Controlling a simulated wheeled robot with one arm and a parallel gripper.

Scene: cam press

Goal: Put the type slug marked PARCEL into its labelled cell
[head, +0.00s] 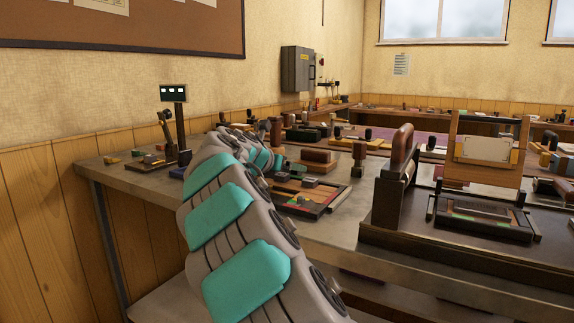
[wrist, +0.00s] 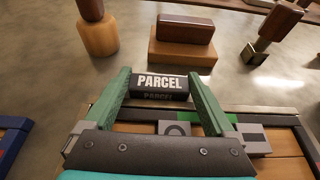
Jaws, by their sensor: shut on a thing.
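My gripper (wrist: 159,84) has green fingers and is shut on the PARCEL slug (wrist: 160,95), a dark block with white lettering facing the wrist camera. The slug is held level between the fingertips, at the far edge of a wooden tray (wrist: 275,110). I cannot tell its height above the tray. The tray has dark dividers; a grey block with a ring mark (wrist: 172,128) and a green strip (wrist: 222,118) show in it. In the head view the tray (head: 322,207) lies on the bench beyond my arm, which hides the gripper. I cannot read any PARCEL cell label.
Beyond the tray stand a brown wooden block (wrist: 183,48), a rounded wooden handle (wrist: 96,35) and a stamp with a wooden handle (wrist: 270,35). A dark press (head: 395,190) with a framed panel (head: 483,150) stands to the right. Bare bench (head: 345,222) shows between tray and press.

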